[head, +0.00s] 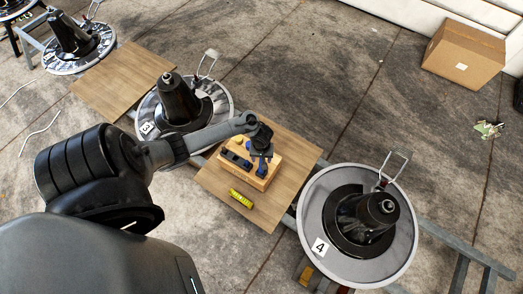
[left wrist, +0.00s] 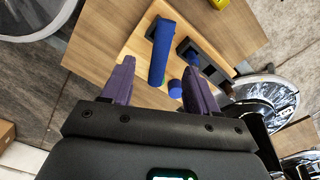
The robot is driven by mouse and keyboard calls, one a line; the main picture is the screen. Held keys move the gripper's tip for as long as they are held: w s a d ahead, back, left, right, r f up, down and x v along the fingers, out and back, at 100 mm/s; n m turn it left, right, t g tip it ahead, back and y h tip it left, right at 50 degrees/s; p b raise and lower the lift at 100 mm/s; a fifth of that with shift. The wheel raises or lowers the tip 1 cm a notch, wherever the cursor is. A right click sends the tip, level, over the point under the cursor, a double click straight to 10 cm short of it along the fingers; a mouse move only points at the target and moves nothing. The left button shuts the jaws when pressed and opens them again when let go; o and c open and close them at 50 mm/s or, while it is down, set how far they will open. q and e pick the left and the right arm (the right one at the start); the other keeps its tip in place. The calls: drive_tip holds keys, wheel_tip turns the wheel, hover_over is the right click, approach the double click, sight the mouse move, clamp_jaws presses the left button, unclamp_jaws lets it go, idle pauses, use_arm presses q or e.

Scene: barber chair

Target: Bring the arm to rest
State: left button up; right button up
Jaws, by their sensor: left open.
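My left arm reaches in from the left in the head view. Its left gripper (head: 262,146) is over a wooden block (head: 262,184) on a wooden board (head: 290,150). In the left wrist view, the two purple fingers of the left gripper (left wrist: 160,84) are spread apart. A long blue object (left wrist: 160,48) lies on the block past the fingertips, and a short blue piece (left wrist: 175,89) shows between the fingers. I see nothing gripped. The right gripper is not in view.
Black cones on round metal bases stand on both sides of the board, one base marked 4 (head: 320,247). A dark item (head: 236,159) sits on the block. A yellow cylinder (head: 241,198) lies on the board.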

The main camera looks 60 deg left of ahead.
use_arm(q)
drive_tip(key=shift+r, duration=0.75)
drive_tip(key=shift+d+r, duration=0.1)
drive_tip(key=shift+d, duration=0.05)
drive_tip(key=s+d+r+m+t, duration=0.35)
drive_tip(key=d+r+m, duration=0.9)
drive_tip(key=d, duration=0.55)
drive_tip(key=s+d+r+m, duration=0.1)
drive_tip(key=s+r, duration=0.2)
drive_tip(key=r, duration=0.3)
drive_tip(key=s+d+r, duration=0.2)
drive_tip(key=s+r, duration=0.1)
drive_tip(key=r, duration=0.2)
wheel_tip(320, 180, up, 21)
drive_tip(key=p, duration=2)
drive_tip(key=shift+w+a+f+p, duration=0.2)
drive_tip(key=shift+w+a+p, duration=0.1)
drive_tip(key=shift+w, duration=0.05)
